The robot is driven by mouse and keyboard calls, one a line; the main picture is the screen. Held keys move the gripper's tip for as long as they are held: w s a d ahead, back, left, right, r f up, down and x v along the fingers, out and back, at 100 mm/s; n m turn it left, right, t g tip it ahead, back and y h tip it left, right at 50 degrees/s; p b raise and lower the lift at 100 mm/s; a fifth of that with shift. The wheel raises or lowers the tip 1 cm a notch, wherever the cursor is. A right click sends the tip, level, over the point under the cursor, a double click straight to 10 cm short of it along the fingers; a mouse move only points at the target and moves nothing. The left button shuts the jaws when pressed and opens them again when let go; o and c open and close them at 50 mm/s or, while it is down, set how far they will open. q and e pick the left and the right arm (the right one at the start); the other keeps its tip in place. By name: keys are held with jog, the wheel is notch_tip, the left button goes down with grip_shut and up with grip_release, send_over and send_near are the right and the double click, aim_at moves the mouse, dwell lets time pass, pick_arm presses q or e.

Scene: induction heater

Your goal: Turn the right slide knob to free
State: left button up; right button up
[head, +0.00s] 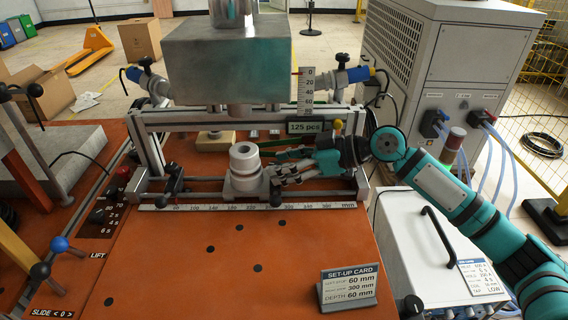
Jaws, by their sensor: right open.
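The right slide knob seems to be the small black knob on the dark slide block (276,193) on the front rail, just right of the white stepped cylinder (244,160). My right gripper (277,166) reaches in from the right, low over the rail. Its fingers are apart and point left toward the cylinder, above and behind the slide block. Its fingers partly cover this area, so I cannot tell whether they touch the knob or how it is turned. A similar left slide block with a black knob (174,171) sits at the rail's left end. My left gripper is out of view.
A metal heater box (228,66) overhangs the rails. A millimetre scale (260,206) runs along the front. A set-up card (348,287) stands on the orange table (215,275), whose front middle is clear. A white cabinet (430,235) stands at right under my arm.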

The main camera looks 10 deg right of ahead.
jog(key=v, duration=1.2)
